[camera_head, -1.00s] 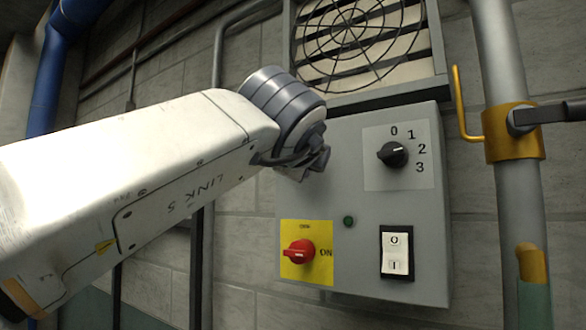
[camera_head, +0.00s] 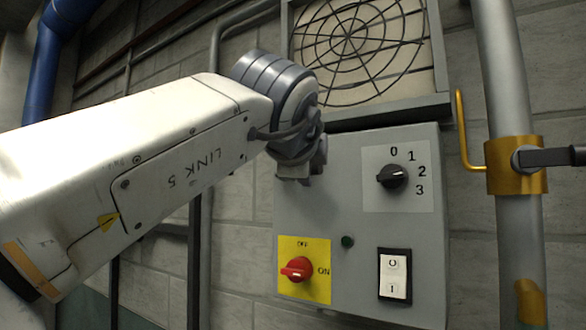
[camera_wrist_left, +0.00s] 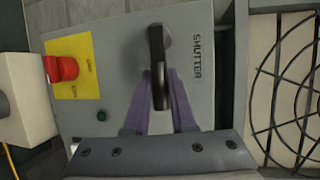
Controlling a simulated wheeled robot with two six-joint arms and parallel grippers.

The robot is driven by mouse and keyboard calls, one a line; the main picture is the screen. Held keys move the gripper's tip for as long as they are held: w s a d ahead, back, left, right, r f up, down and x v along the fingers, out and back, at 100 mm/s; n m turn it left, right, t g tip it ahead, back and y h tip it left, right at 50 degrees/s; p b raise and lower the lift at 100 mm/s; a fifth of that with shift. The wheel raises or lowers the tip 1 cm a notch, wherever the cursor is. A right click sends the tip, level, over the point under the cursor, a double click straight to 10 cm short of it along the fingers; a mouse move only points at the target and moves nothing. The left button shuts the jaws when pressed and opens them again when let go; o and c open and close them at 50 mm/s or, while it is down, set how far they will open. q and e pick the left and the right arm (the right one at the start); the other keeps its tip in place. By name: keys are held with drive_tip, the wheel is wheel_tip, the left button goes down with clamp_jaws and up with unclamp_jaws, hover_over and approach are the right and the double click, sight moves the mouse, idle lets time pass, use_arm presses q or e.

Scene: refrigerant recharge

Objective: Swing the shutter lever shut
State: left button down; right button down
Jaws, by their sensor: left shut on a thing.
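The black shutter lever (camera_wrist_left: 157,50) is on the grey control box (camera_wrist_left: 115,35), beside the word SHUTTER in the left wrist view. Its handle extends from the pivot toward my wrist. My left gripper (camera_wrist_left: 162,95) is shut on the lever's handle, with a purple-grey finger on each side. In the head view my left gripper (camera_head: 302,168) is at the upper left of the control box (camera_head: 340,205) and hides the lever. The shutter slats (camera_head: 355,40) behind the round fan guard look closed, a nearly even pale surface. My right gripper is not in view.
The box also carries a black 0-to-3 dial (camera_head: 393,176), a red OFF/ON switch (camera_head: 298,269), a green lamp (camera_head: 347,241) and a white rocker switch (camera_head: 395,275). A grey pipe (camera_head: 507,75) with a yellow bracket (camera_head: 515,178) stands to the right.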

use_arm(q)
drive_tip(key=shift+r, duration=0.15)
drive_tip(key=c, duration=0.8)
unclamp_jaws()
drive_tip(key=shift+o, duration=0.2)
drive_tip(key=b+v, duration=0.3)
drive_tip(key=v, duration=0.7)
drive_tip(key=shift+s, duration=0.3)
